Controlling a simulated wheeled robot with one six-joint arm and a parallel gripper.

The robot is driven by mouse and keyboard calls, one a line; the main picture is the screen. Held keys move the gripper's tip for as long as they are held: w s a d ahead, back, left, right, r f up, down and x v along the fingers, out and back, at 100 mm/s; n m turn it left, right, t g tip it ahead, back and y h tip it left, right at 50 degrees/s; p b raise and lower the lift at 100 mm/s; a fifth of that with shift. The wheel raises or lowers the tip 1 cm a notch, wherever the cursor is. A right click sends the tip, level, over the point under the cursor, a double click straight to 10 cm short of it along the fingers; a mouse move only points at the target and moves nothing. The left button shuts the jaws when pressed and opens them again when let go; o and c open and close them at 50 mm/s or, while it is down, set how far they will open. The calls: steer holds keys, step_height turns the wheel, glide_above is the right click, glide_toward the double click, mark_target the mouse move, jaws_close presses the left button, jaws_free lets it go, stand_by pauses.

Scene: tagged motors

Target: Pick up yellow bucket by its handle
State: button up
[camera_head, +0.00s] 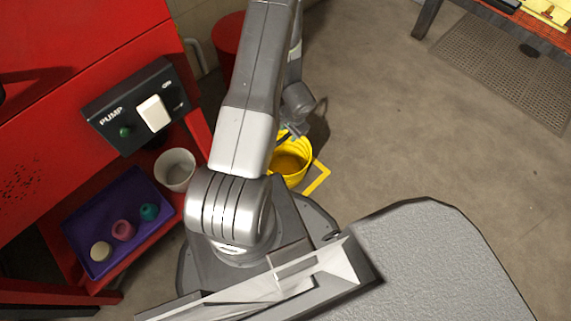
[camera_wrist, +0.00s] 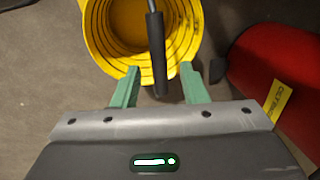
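The yellow bucket (camera_head: 291,166) stands on the floor, partly hidden behind my arm in the head view. In the wrist view the bucket (camera_wrist: 190,58) is at the top, seen from above into its round opening. Its dark handle grip (camera_wrist: 157,52) runs down over the opening toward my gripper (camera_wrist: 159,68). The gripper's two green fingers are apart, one on each side of the handle's lower end, with visible gaps. I cannot tell whether the handle is at fingertip depth. In the head view the gripper is small and unclear above the bucket.
A red cylinder (camera_wrist: 285,60) stands right of the bucket in the wrist view. In the head view, a red bench with a pump switch box (camera_head: 140,105), a white cup (camera_head: 176,169) and a purple tray (camera_head: 98,203) is at left. Open floor lies right.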

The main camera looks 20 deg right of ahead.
mark_target(288, 135)
steer(key=f, duration=0.2)
steer(key=f+b, duration=0.1)
steer(key=shift+w+a+f, duration=0.25)
steer(key=shift+f, duration=0.05)
jaws_close()
steer(key=shift+r, duration=0.1)
